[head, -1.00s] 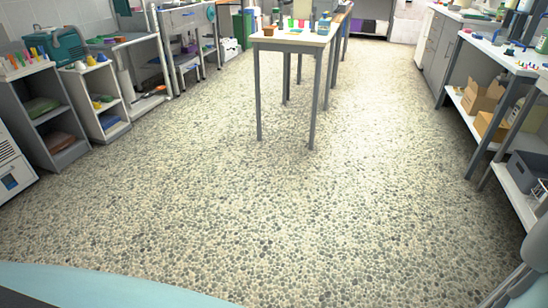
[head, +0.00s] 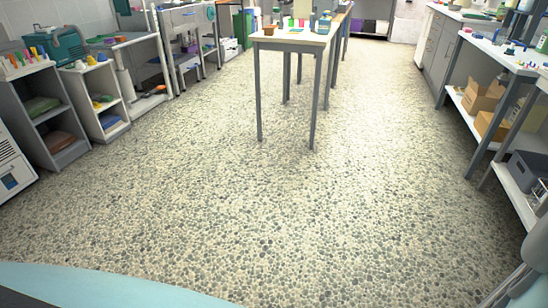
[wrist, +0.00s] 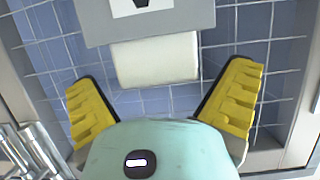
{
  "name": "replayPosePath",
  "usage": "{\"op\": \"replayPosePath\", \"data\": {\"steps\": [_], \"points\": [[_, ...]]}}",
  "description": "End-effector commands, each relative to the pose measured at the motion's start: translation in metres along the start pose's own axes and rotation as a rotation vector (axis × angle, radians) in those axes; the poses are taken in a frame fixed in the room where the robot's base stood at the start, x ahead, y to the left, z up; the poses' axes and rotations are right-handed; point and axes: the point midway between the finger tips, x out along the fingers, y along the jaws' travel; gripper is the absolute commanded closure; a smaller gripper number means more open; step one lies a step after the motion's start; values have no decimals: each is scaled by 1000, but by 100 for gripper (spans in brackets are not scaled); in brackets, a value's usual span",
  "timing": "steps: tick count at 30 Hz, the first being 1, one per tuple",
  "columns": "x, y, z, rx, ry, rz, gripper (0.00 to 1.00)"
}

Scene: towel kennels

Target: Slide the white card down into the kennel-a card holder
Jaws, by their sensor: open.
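My gripper (wrist: 160,82) shows in the wrist view with its two yellow fingers wide apart, open. A white roll-like or curved piece (wrist: 155,60) lies in the gap between and beyond the fingers, below a grey panel (wrist: 207,22). I cannot tell whether the fingers touch it; gaps seem to show on both sides. The panel carries a white patch with a dark mark (wrist: 140,3), cut by the top edge. I cannot make out the white card or the kennel-a card holder for certain in either view.
A blue tiled wall (wrist: 285,55) lies behind the panel. In the head view a tall table (head: 292,40) stands at the back middle. Shelves (head: 45,115) line the left, and a bench (head: 500,62) stands at the right. The pebbled floor (head: 270,210) is clear.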

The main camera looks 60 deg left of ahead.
Motion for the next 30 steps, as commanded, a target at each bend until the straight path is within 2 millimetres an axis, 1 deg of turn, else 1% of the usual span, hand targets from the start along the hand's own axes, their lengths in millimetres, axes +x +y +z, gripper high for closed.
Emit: {"op": "replayPosePath", "data": {"steps": [5,8,14,21,24,30], "points": [[-6,-1,1,-1,0,-1,0],[-16,-1,1,-3,-1,-3,0],[-47,-3,1,-1,0,-8,0],[-89,-3,1,-3,0,-10,0],[-103,-2,0,-3,1,-9,0],[-118,-2,1,-3,0,-5,0]]}}
